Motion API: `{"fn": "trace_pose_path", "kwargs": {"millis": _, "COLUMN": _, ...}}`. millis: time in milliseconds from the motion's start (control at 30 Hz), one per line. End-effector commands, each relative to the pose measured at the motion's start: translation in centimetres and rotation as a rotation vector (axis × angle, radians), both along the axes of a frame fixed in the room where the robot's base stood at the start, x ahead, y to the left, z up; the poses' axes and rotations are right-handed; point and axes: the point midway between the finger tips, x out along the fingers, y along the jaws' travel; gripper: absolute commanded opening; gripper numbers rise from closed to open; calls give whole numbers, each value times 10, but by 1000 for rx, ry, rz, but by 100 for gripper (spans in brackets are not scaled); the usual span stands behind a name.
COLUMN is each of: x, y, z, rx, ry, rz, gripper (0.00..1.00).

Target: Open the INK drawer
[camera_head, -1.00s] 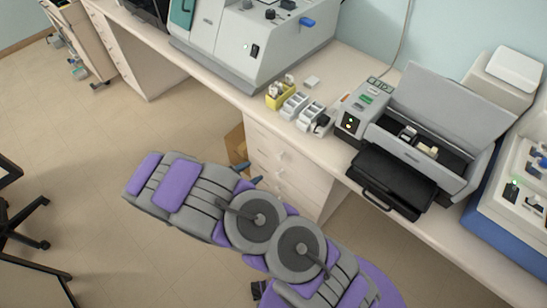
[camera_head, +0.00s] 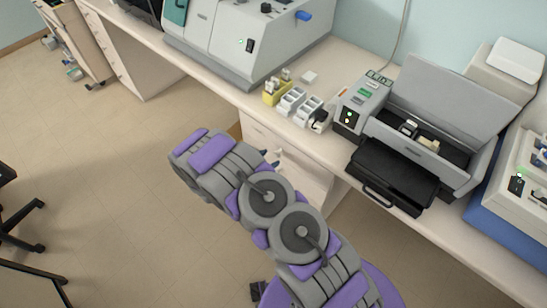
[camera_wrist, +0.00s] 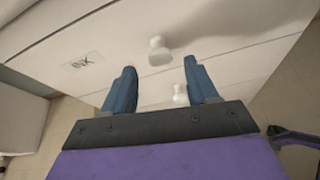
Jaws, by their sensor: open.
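The INK drawer (camera_wrist: 100,45) shows in the wrist view as a white front with an "INK" label at its left. Its white round knob (camera_wrist: 159,51) stands ahead of my gripper, between the lines of the two fingers and a little beyond their tips. My gripper (camera_wrist: 160,75) is open and empty, with its blue fingers apart on either side of the knob. A second white knob (camera_wrist: 180,95) sits on the drawer front below. In the head view the drawer unit (camera_head: 262,133) stands under the bench, and my arm hides part of it; the fingertips show close to its front.
The bench top (camera_head: 225,93) above carries a yellow holder (camera_head: 273,92), white racks (camera_head: 292,101) and a grey machine with a black tray (camera_head: 390,178) jutting over the front edge. A chair (camera_head: 22,218) stands far left. The floor between is clear.

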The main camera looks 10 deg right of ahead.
Motion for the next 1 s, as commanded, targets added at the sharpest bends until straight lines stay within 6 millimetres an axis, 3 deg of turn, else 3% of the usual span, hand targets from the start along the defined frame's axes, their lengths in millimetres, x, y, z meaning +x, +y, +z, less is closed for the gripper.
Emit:
{"fn": "trace_pose_path", "kwargs": {"millis": 200, "x": 15, "y": -22, "z": -12, "rx": -1, "ry": 1, "rz": -3, "gripper": 58}}
{"fn": "trace_pose_path", "kwargs": {"millis": 633, "x": 21, "y": -28, "z": -14, "rx": -1, "ry": -1, "rz": 1, "gripper": 58}}
{"fn": "trace_pose_path", "kwargs": {"millis": 1000, "x": 21, "y": -28, "z": -14, "rx": -1, "ry": -1, "rz": 0, "gripper": 24}}
